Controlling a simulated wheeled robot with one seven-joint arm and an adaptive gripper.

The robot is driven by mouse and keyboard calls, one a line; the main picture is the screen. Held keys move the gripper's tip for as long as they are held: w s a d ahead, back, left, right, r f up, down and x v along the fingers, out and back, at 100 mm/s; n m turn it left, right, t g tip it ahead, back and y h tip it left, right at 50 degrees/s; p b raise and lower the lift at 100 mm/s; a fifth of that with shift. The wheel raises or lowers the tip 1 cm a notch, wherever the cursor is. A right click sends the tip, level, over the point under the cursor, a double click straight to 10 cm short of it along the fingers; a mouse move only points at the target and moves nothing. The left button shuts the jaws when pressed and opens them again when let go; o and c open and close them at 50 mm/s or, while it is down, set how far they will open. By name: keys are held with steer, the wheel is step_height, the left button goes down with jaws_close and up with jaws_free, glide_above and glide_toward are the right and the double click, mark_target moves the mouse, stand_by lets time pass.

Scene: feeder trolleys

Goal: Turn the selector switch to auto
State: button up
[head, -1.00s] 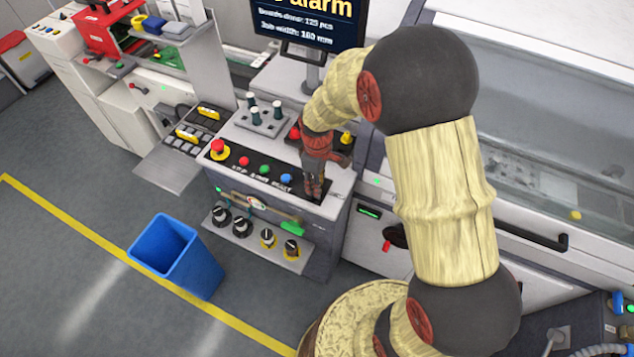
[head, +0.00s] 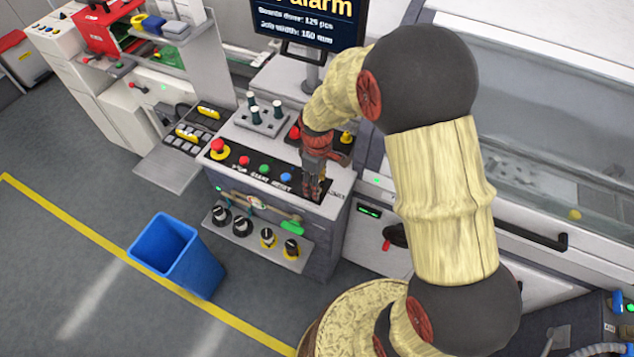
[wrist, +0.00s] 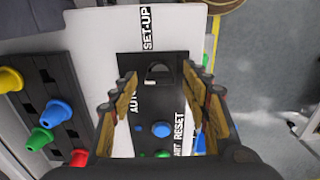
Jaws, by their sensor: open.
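The selector switch (wrist: 158,72) is a small dark knob on the black button panel (wrist: 130,68) in the wrist view. The label SET-UP (wrist: 147,28) stands beyond it and a partly covered AUTO label (wrist: 134,108) stands to its lower left. I cannot tell which label the knob points to. My gripper (head: 313,192) points down over the right end of the panel and hides the switch in the head view. In the wrist view, its open fingers (wrist: 160,98) are on both sides of the switch, with nothing held between them.
Blue (head: 286,178), green (head: 264,169) and red buttons and a red emergency stop (head: 217,146) line the panel to the left. A grey block with dark green pegs (head: 262,118) stands behind. Several knobs (head: 241,227) are on a ledge below. A blue bin (head: 178,258) stands on the floor.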

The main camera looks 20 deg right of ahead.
steer(key=shift+r, duration=0.1)
step_height(320, 180, up, 12)
stand_by(0.5)
stand_by(0.5)
steer(key=r+m, duration=0.2)
steer(key=m, duration=0.4)
glide_above(321, 200)
steer(key=s, duration=0.4)
steer(key=s+r+m+t+b, duration=0.3)
steer(key=s+r+t+b, duration=0.2)
steer(key=s+r, duration=0.5)
steer(key=shift+s+t, duration=0.3)
steer(key=shift+s, duration=1.3)
